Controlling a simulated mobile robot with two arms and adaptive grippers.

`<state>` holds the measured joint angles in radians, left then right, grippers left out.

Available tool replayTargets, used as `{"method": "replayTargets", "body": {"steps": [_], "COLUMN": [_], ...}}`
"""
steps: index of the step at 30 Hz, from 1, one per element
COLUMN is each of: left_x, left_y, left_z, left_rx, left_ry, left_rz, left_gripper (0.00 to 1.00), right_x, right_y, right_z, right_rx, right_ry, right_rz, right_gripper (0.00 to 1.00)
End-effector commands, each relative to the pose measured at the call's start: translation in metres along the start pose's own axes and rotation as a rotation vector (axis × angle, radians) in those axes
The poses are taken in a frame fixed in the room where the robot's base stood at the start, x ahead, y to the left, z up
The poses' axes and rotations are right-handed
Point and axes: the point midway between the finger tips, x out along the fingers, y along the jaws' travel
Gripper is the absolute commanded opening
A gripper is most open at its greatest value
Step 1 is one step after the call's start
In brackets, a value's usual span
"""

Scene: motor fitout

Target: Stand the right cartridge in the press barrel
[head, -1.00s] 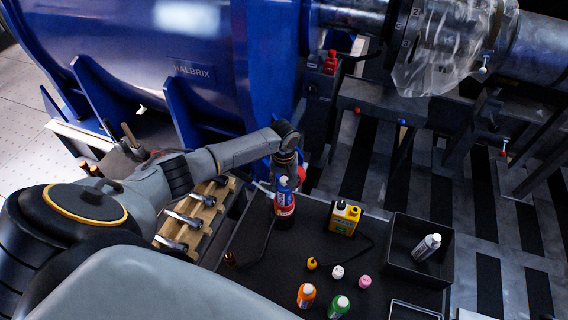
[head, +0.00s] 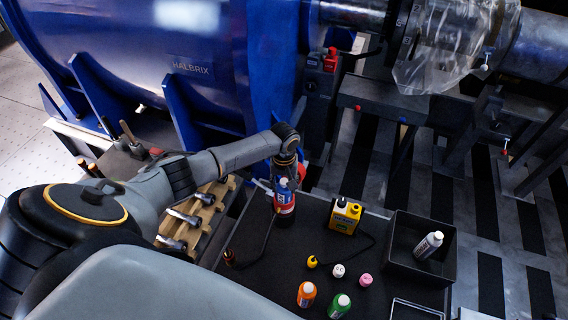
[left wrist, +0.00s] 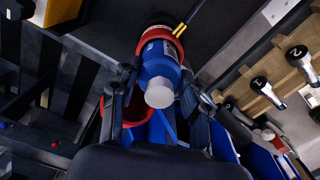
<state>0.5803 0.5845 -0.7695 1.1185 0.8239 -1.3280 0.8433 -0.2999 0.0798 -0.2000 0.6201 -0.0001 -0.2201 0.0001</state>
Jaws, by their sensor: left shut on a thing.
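A blue cartridge (head: 283,187) with a white cap stands about upright at the far left of the black tray. In the left wrist view the cartridge (left wrist: 160,67) points its white cap at the camera. My left gripper (head: 286,170) is above it in the head view; in the left wrist view its fingers (left wrist: 165,88) are shut on it from both sides. A red-rimmed dark cylinder, apparently the press barrel (left wrist: 160,34), surrounds the cartridge's far end. I cannot tell how deep the cartridge sits. My right gripper is not in view.
The black tray (head: 300,260) holds a yellow box (head: 345,216), an orange bottle (head: 306,294), a green bottle (head: 339,306) and several smaller bottles. A white bottle (head: 428,245) lies in a black bin (head: 400,268). A wooden rack (head: 206,216) of tools is left of the tray.

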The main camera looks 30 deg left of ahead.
Motion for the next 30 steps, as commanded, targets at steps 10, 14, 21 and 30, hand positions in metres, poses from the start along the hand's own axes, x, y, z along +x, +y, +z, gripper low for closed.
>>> {"method": "replayTargets", "body": {"steps": [10, 14, 21, 30], "left_x": [0.009, 0.012, 0.018, 0.025], "left_y": [0.000, 0.000, 0.000, 0.000], "left_z": [-0.001, -0.001, -0.001, -0.001], "left_rx": [-0.001, -0.001, -0.001, -0.001], "left_ry": [0.001, 0.001, 0.001, 0.001], "left_rz": [0.001, 0.001, 0.002, 0.002], "left_gripper": [0.00, 0.00, 0.00, 0.00], "right_x": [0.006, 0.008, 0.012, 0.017], "right_y": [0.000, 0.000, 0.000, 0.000], "right_z": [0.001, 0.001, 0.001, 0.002], "right_rx": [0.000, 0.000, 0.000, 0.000], "right_ry": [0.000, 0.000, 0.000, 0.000], "right_rz": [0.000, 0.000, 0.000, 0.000], "right_gripper": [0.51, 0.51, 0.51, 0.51]}}
